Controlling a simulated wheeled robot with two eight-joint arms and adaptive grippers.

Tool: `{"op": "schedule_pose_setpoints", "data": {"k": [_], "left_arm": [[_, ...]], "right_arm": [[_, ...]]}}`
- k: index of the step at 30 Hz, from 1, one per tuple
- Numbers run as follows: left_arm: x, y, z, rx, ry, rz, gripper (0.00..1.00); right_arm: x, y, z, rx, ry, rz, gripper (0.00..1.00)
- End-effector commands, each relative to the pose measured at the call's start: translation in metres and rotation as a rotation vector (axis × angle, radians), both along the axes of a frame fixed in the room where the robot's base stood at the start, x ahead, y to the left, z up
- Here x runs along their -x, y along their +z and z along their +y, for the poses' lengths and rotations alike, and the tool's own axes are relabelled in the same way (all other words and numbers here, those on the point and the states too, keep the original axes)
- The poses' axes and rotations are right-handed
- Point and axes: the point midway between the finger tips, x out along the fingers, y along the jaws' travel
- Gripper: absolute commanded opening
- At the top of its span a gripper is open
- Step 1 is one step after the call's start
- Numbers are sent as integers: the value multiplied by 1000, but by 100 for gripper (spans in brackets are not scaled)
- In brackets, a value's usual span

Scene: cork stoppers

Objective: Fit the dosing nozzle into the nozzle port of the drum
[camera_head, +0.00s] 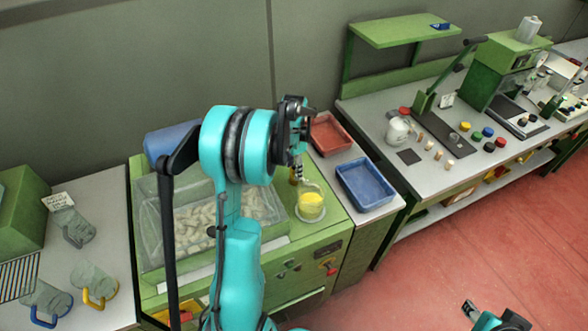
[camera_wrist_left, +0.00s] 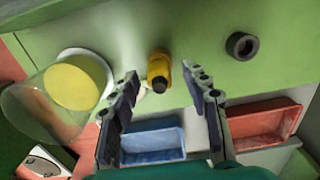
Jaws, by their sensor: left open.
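The dosing nozzle looks to be the yellow piece with a black tip (camera_wrist_left: 158,69) in the left wrist view. It is on the green machine top (camera_wrist_left: 200,25), and a bit of yellow shows in the camera_head view (camera_head: 293,177). My left gripper (camera_head: 298,150) is open, with its fingers on either side of the yellow piece in the wrist view; I cannot tell how far apart they are in depth. A dark ring (camera_wrist_left: 242,46), perhaps the nozzle port, is on the green surface to its right. My right gripper (camera_head: 480,314) is at the bottom right, away from the machine.
A glass of yellow stuff (camera_head: 311,207) stands on a white saucer beside the nozzle. A clear bin of corks (camera_head: 190,225) is left of it. A red tray (camera_head: 330,134) and a blue tray (camera_head: 366,184) lie to the right.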

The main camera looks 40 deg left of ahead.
Motion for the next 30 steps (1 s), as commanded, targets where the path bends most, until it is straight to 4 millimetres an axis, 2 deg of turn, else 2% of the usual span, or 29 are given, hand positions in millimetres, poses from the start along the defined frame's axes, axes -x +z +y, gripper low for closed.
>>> {"op": "schedule_pose_setpoints", "data": {"k": [9,15,20,30], "left_arm": [[1,68,0,0,0,0,47],[0,99,0,0,0,0,47],[0,109,0,0,0,0,47],[0,110,0,0,0,0,47]], "right_arm": [[0,0,0,0,0,0,40],[0,0,0,0,0,0,40],[0,0,0,0,0,0,40],[0,0,0,0,0,0,40]]}}
